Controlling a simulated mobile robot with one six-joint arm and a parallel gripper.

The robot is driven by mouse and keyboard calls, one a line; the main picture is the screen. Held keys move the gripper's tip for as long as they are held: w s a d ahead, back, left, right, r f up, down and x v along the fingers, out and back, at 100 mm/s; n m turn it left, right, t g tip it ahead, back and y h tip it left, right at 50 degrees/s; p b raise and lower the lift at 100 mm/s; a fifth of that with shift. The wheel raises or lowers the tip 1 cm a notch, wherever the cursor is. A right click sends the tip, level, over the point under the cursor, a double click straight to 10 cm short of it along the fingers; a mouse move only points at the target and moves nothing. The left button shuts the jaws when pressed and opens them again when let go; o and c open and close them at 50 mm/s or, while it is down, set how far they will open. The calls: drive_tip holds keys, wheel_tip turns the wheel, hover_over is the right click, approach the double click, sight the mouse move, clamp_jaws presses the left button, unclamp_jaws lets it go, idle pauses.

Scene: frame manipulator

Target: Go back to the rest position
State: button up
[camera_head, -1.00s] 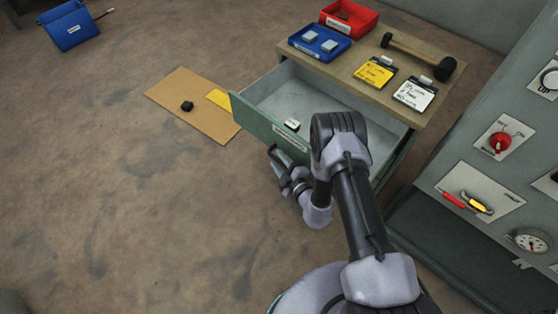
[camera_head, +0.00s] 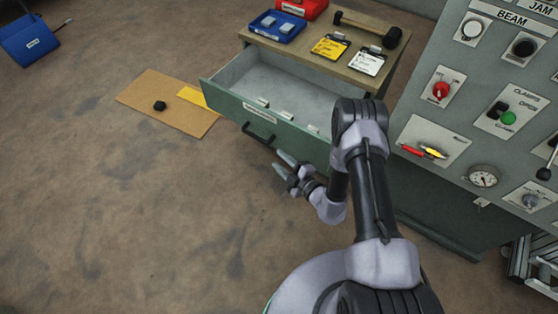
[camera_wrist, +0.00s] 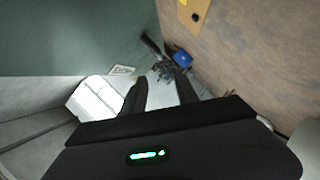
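My gripper (camera_head: 287,165) is in front of the open green drawer (camera_head: 292,128) in the head view, just below and right of its dark handle (camera_head: 258,133). A gap shows between the fingers and the handle. In the wrist view its two dark fingers (camera_wrist: 162,90) stand apart with nothing held between them. My arm reaches in from the lower right of the head view and hides part of the drawer's right end. Several small light blocks (camera_head: 286,115) lie along the inside of the drawer's front.
A control panel (camera_head: 450,110) stands close on the right. The cabinet top holds a blue tray (camera_head: 277,27), a red tray (camera_head: 303,8), yellow and white cards and a mallet (camera_head: 366,27).

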drive_tip(key=shift+w, duration=0.1)
drive_tip(key=s+a+r+n+g+y, duration=0.2)
drive_tip(key=a+r+n+g, duration=0.1)
drive_tip(key=r+n, duration=0.55)
drive_tip(key=s+a+r+n+g+y, duration=0.2)
drive_tip(key=a+r+n+g, duration=0.3)
drive_tip(key=r, duration=0.6)
drive_tip(key=s+a+r+n+g+y, duration=0.2)
drive_tip(key=s+r+n, duration=0.1)
drive_tip(key=r+n, duration=0.6)
drive_tip(key=s+d+r+n+g+h, duration=0.3)
drive_tip(key=s+r+n+h, duration=0.3)
drive_tip(key=s+n, duration=0.55)
drive_tip(key=s+d+r+n+t+h, duration=0.3)
drive_tip(key=d+n, duration=0.4)
drive_tip(key=s+d+r+n+t+h, duration=0.3)
drive_tip(key=s+d+n+h, duration=0.1)
drive_tip(key=d+n, duration=0.3)
drive_tip(key=shift+s+d+r+n, duration=0.2)
drive_tip(key=shift+n, duration=0.3)
